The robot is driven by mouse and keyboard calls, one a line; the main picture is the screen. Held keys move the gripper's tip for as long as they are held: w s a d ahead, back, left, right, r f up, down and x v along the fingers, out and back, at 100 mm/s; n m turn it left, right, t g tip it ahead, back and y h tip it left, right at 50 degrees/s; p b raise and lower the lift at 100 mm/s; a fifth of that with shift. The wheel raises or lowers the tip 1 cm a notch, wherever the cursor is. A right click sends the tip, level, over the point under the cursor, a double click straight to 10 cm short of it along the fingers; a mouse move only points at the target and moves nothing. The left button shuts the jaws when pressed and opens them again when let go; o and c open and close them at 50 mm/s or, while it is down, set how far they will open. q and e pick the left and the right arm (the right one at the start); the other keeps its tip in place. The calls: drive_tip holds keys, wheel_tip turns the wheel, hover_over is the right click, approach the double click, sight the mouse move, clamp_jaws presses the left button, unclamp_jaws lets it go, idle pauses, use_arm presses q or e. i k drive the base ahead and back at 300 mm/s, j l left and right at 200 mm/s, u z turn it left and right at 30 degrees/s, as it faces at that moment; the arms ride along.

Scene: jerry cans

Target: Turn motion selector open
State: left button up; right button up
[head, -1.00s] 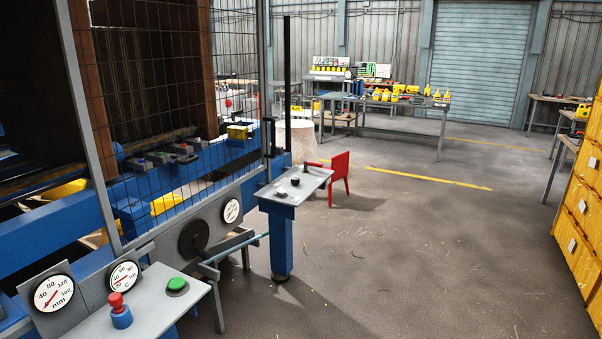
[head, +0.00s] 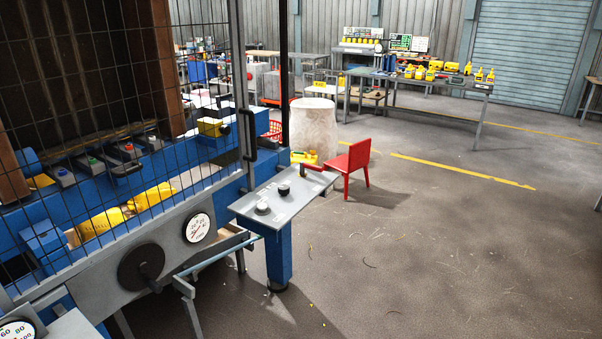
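A grey slanted control panel (head: 300,196) stands on a blue post (head: 279,258), right of the caged machine. On it are a pale knob (head: 262,207) at its left, a black knob (head: 284,190) near its middle and a dark and red part (head: 312,168) at its far end. No label can be read, so I cannot tell which of these is the motion selector or how it is set. Neither gripper is in view.
A mesh guard (head: 120,110) with a vertical handle (head: 247,130) closes the machine at left. A dark handwheel (head: 140,267) juts from its front. A red chair (head: 357,165) stands behind the panel. The floor (head: 440,260) to the right is clear.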

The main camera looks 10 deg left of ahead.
sight(283, 189)
drive_tip(key=i+l, duration=0.25)
drive_tip(key=i, duration=0.25)
drive_tip(key=i+l, duration=0.3)
drive_tip(key=i, duration=0.25)
drive_tip(key=i+l, duration=0.25)
drive_tip(key=i, duration=0.25)
drive_tip(key=l+z, duration=0.05)
